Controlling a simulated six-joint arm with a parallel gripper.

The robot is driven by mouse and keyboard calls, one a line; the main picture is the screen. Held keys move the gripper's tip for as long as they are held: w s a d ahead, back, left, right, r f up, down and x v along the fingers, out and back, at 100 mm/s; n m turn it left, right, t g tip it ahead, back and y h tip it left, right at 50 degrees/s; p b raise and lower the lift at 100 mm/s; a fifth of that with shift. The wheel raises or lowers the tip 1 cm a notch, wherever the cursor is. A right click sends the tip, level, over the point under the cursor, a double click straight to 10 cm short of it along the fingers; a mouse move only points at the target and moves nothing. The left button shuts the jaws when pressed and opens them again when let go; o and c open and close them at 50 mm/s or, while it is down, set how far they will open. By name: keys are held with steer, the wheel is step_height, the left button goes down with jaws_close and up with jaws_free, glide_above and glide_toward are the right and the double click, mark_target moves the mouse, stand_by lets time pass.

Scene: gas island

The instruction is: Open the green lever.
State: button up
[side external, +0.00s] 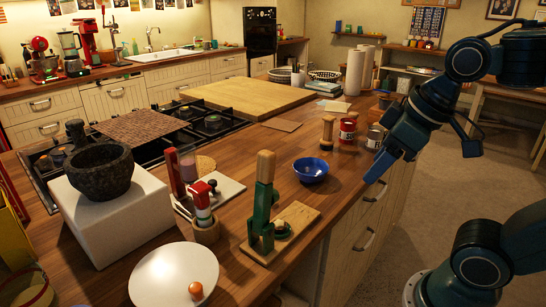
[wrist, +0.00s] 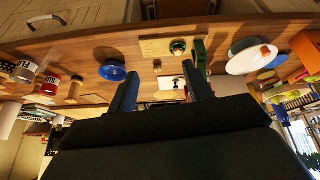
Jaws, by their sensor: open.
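The green lever (side external: 264,205) stands upright on a small wooden board (side external: 298,217) near the counter's front edge, with a wooden block at its top and green parts at its base. In the wrist view the green lever (wrist: 200,55) appears near the tip of the right finger, with the wooden board (wrist: 154,48) beside it. My gripper (side external: 380,168) is open and empty, right of the lever and near the counter edge, apart from it. In the wrist view my gripper (wrist: 158,88) shows two spread blue fingers.
A blue bowl (side external: 311,170) sits between the lever and my gripper. A wooden pepper mill (side external: 327,132) and cans (side external: 347,131) stand behind it. A white plate with an orange ball (side external: 196,291) and a mortar (side external: 102,170) are left.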

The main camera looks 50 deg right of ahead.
steer(key=shift+s+d+f+m, duration=0.1)
steer(key=shift+s+f+m, duration=0.6)
steer(key=shift+f+m, duration=0.15)
steer(key=shift+w, duration=0.1)
steer(key=c, duration=0.7)
steer(key=shift+w+r, duration=0.15)
steer(key=c, duration=0.3)
steer(key=w+r, duration=0.1)
steer(key=w, duration=0.1)
steer(key=w+a+r+y, duration=0.1)
steer(key=w, duration=0.1)
steer(key=w+r+y, duration=0.1)
steer(key=w, duration=0.2)
steer(key=shift+w+a+r+n, duration=0.1)
steer(key=shift+a+r+n, duration=0.05)
steer(key=shift+a+n, duration=0.2)
jaws_close()
steer(key=w+d+r+y, duration=0.3)
steer(key=w+d+y, duration=0.1)
steer(key=w, duration=0.2)
steer(key=shift+w+d+r+n, duration=0.15)
steer(key=shift+w+d+n, duration=0.05)
steer(key=shift+d+n, duration=0.2)
